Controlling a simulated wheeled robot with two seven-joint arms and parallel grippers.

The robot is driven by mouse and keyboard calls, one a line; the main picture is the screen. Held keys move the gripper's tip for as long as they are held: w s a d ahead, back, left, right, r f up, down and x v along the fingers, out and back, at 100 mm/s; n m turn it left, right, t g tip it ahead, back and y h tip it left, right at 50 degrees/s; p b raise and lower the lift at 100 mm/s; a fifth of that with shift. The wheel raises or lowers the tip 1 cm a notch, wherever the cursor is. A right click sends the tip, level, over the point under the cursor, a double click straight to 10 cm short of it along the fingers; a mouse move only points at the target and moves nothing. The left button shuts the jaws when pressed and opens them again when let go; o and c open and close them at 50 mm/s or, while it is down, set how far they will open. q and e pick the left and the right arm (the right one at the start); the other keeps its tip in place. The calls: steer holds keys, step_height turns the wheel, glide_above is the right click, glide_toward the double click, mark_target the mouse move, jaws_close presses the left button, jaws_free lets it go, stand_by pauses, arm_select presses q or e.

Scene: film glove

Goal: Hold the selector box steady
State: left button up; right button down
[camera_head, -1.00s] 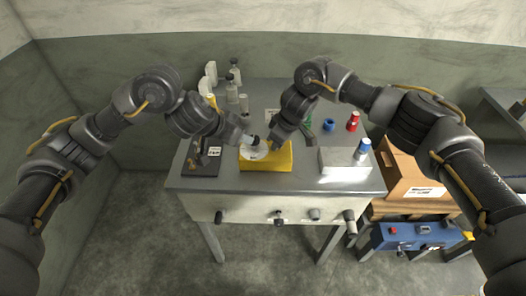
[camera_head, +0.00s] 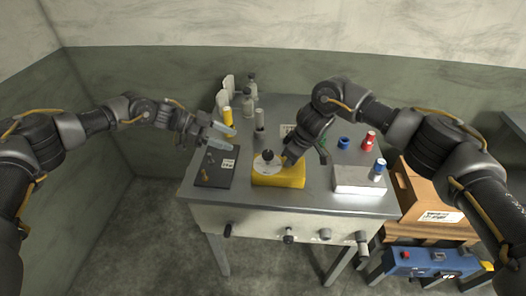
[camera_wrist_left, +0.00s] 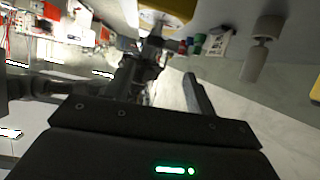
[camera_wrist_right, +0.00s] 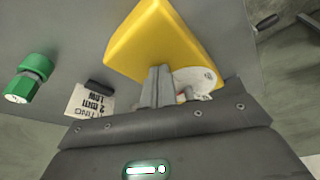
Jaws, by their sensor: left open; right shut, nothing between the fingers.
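The selector box (camera_head: 278,181) is a yellow block with a white dial and a black ball knob (camera_head: 268,156), near the table's front in the head view. It also shows at the top of the right wrist view (camera_wrist_right: 150,45) and partly at the top edge of the left wrist view (camera_wrist_left: 165,8). My right gripper (camera_head: 286,163) is shut and empty at the box's right back part, close by the dial; I cannot tell if it touches. My left gripper (camera_head: 228,139) is open and empty, left of the box and above the table, apart from it.
A black tray (camera_head: 213,180) with small parts and a label lies left of the box. A white block (camera_head: 357,181) stands right. Yellow (camera_head: 227,116), blue (camera_head: 344,143) and red (camera_head: 368,140) items and bottles stand behind. A cardboard box (camera_head: 430,205) is beside the table.

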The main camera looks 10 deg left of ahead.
mark_target(265, 153)
arm_select(q)
steer(key=shift+s+d+r+m, duration=0.15)
steer(key=shift+s+m, duration=0.15)
steer(key=shift+m, duration=0.2)
steer(key=x, duration=1.2)
steer(key=shift+s+r, duration=0.15)
steer(key=c, duration=1)
steer(key=shift+o, duration=0.2)
steer(key=shift+d, duration=0.1)
steer(key=shift+m+g, duration=0.3)
steer(key=shift+g, duration=0.3)
